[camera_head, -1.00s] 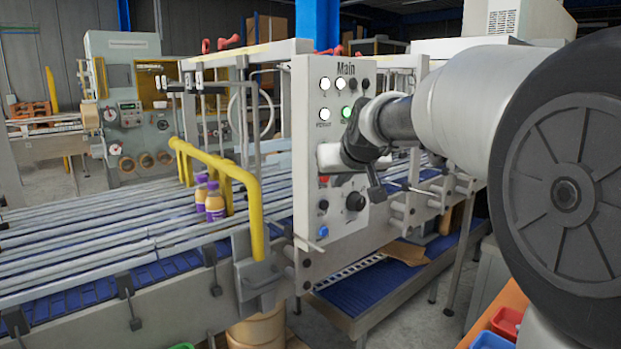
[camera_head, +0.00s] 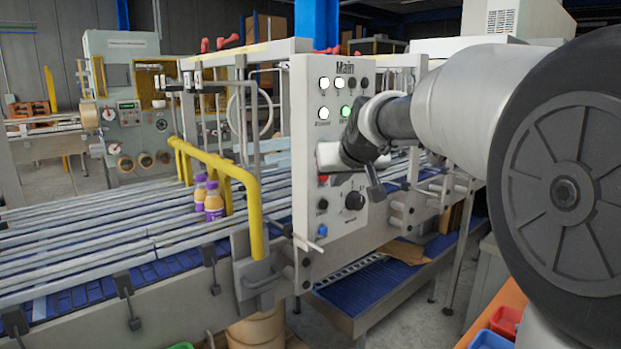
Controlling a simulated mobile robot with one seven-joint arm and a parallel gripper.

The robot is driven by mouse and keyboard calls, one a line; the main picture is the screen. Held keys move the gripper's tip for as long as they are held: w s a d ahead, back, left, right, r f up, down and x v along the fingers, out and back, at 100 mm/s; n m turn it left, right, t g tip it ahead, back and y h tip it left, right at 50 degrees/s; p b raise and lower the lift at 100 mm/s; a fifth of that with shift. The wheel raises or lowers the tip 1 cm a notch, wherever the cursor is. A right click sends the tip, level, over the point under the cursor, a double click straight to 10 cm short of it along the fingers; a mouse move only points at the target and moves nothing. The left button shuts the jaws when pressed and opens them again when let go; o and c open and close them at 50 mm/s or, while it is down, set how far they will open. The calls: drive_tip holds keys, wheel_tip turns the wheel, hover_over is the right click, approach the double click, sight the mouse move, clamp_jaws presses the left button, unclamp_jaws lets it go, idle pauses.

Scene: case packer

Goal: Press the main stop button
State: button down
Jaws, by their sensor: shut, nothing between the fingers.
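The white control panel (camera_head: 309,210) headed "Main" stands upright on the conveyor frame. It has white lamps (camera_head: 324,114) and a lit green one (camera_head: 347,112) at the top, a black knob (camera_head: 355,201), a small black button (camera_head: 322,204) and a blue button (camera_head: 322,230) lower down. A red button (camera_head: 323,180) shows in part just below my gripper. My gripper (camera_head: 330,156) is in front of the panel's middle and covers part of it. Its fingers are small here; it holds nothing that I can see. Whether it touches the panel I cannot tell.
A blue belt (camera_head: 365,290) runs below. My arm fills the right side.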

drive_tip(key=shift+w+a, duration=0.1)
idle(0.7)
drive_tip(key=shift+w+a, duration=0.15)
drive_tip(key=shift+w, duration=0.1)
drive_tip(key=shift+w+a+p, duration=0.3)
drive_tip(key=shift+w, duration=0.15)
idle(0.9)
drive_tip(key=shift+s, duration=0.1)
drive_tip(key=shift+s+d+b, duration=0.55)
drive_tip(key=shift+s+b, duration=0.1)
drive_tip(key=shift+s, duration=0.05)
drive_tip(key=shift+s+d+b, duration=0.75)
drive_tip(key=shift+s, duration=0.25)
drive_tip(key=shift+s+d+b, duration=0.7)
drive_tip(key=shift+s+b, duration=0.05)
drive_tip(key=shift+s, duration=0.25)
